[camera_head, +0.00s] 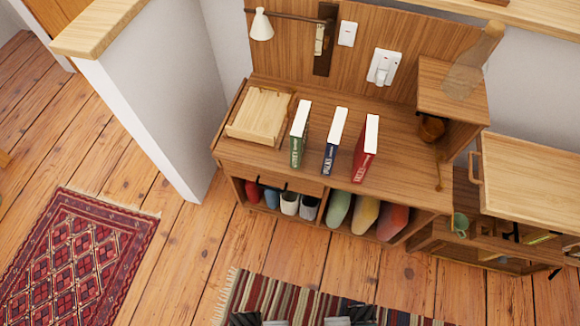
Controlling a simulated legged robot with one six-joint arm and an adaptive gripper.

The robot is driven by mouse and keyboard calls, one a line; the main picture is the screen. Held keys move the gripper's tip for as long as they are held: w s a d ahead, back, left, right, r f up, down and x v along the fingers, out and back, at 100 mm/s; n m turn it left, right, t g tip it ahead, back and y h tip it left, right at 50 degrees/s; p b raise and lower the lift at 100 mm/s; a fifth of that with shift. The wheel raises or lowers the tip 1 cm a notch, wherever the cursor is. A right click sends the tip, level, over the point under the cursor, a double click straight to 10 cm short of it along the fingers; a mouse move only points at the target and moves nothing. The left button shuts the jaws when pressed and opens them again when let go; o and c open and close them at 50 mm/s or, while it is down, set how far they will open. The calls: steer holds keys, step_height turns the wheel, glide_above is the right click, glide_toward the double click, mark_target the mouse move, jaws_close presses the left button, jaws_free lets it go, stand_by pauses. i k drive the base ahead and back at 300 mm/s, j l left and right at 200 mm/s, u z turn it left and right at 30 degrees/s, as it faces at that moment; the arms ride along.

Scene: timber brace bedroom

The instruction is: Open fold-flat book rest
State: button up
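The fold-flat book rest (262,112) appears to be the pale wooden piece at the left end of the wooden desk top (400,128). It lies low and looks folded flat, with a raised lip or ledge along its near edge. Three books stand upright to its right: a green one (299,135), a dark blue one (334,142) and a red one (365,150). Dark and grey parts, likely mine, show at the bottom edge. They are cut off, so I cannot make out my gripper's fingertips or whether they are open. They are well apart from the book rest.
A white wall end (150,100) stands close left of the desk. A wall lamp (261,25) hangs above the desk's back left. Cups and coloured rolls fill the lower shelf. A striped rug (300,300) lies in front; wooden floor is clear between.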

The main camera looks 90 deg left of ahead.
mark_target(260, 118)
steer(key=u, duration=2.75)
